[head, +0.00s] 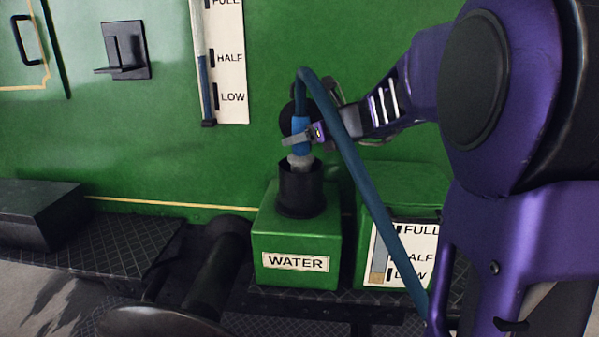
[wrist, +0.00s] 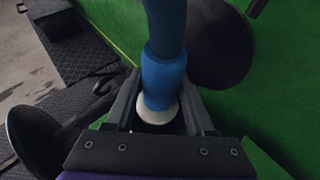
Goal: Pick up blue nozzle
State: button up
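The blue nozzle (head: 300,128) stands about upright, with a pale grey lower end just above or in the mouth of a black round neck (head: 301,190). This neck sits on the green box labelled WATER (head: 292,240). My gripper (head: 299,139) reaches in from the right, with a finger across the nozzle's front. In the wrist view the nozzle (wrist: 163,80) lies between both fingers, which look to touch its sides. Whether the grey end is inside the neck is unclear.
A blue hose (head: 360,175) loops from the nozzle's top down to the right, in front of my arm. A second green box with a FULL-LOW gauge (head: 405,255) stands right. A green wall (head: 150,130) with a gauge (head: 221,60) rises behind. A black box (head: 40,215) lies left.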

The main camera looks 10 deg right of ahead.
grip_shut()
jog(key=shift+r, duration=0.1)
dwell(0.9)
